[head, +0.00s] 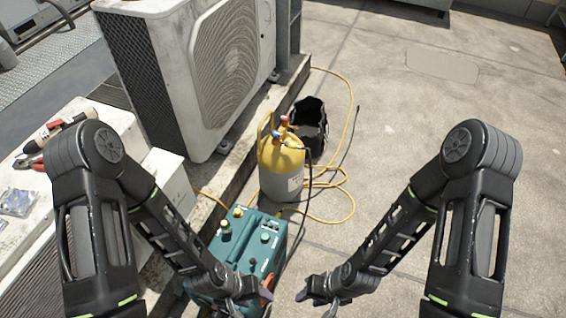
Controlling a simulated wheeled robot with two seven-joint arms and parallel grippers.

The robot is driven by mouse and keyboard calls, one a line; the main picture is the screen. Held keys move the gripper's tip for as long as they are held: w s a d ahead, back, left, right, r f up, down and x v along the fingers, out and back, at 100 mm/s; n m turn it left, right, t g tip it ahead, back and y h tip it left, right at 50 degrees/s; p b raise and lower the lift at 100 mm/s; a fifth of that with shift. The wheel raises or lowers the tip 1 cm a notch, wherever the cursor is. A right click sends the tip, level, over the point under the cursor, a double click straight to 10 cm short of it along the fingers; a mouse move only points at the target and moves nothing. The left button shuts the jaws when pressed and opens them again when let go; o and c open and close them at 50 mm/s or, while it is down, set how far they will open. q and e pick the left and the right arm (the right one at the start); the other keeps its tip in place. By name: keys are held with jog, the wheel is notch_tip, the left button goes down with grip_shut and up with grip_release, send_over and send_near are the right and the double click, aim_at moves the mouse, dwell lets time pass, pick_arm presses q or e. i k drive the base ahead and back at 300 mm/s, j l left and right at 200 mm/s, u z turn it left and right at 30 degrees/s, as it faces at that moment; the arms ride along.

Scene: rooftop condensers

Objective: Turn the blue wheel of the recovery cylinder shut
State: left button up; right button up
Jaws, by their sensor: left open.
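The recovery cylinder (281,165) stands upright on the roof floor, with a yellow top and a grey lower body. Its small blue wheel (277,134) is on top, just below and left of a red wheel (284,119). A hose runs from the valve area. My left gripper (254,301) is open and empty, low in the head view, over the right front of the green machine. My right gripper (316,302) looks open and empty, to the right of it. Both are well short of the cylinder and touch neither wheel.
The green recovery machine (228,247) stands between me and the cylinder. A condenser (190,70) stands on a ledge at left. A black bag (309,122) is behind the cylinder. A yellow hose (347,190) loops on the floor. Pliers (30,160) lie on a white surface. Floor at right is clear.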

aim_at(276, 134)
jog(key=l, duration=1)
jog(key=i+l+z, duration=0.15)
jog(key=i+l, duration=0.75)
jog(key=i+j, duration=0.6)
jog(key=i+z, duration=0.05)
